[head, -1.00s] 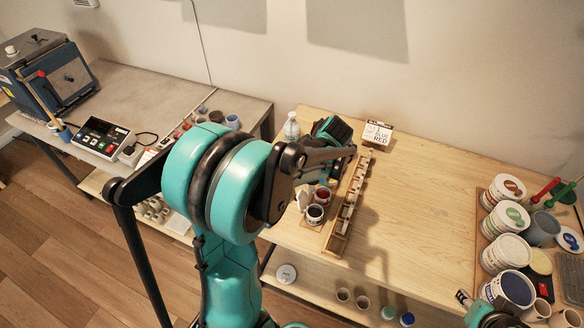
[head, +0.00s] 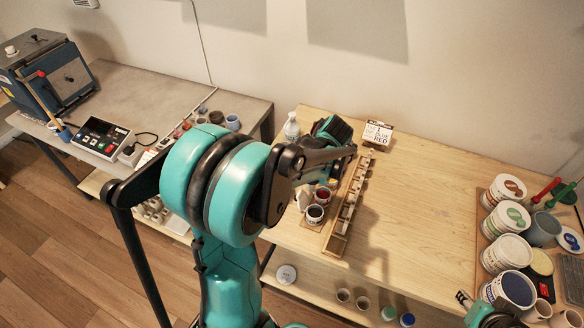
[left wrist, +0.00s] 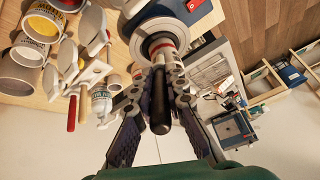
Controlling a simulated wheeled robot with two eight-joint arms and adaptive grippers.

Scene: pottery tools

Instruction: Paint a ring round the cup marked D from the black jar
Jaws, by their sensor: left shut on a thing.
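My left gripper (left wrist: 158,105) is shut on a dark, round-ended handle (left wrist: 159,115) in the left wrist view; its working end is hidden. In the head view my left gripper (head: 332,135) is over the left end of the wooden table, partly behind my arm. A jar with dark, near-black contents (head: 314,213) stands below it, beside a jar with red contents (head: 322,194). No cup marked D can be made out; no letter is readable. My right gripper (head: 464,298) shows only in part at the lower right, its jaws unclear.
A long wooden rack with compartments (head: 336,244) lies right of the jars. A printed card (head: 377,134) and a clear bottle (head: 291,127) stand behind. Several paint tubs (head: 505,252) crowd the right end. The table's middle is clear. A kiln (head: 55,75) stands far left.

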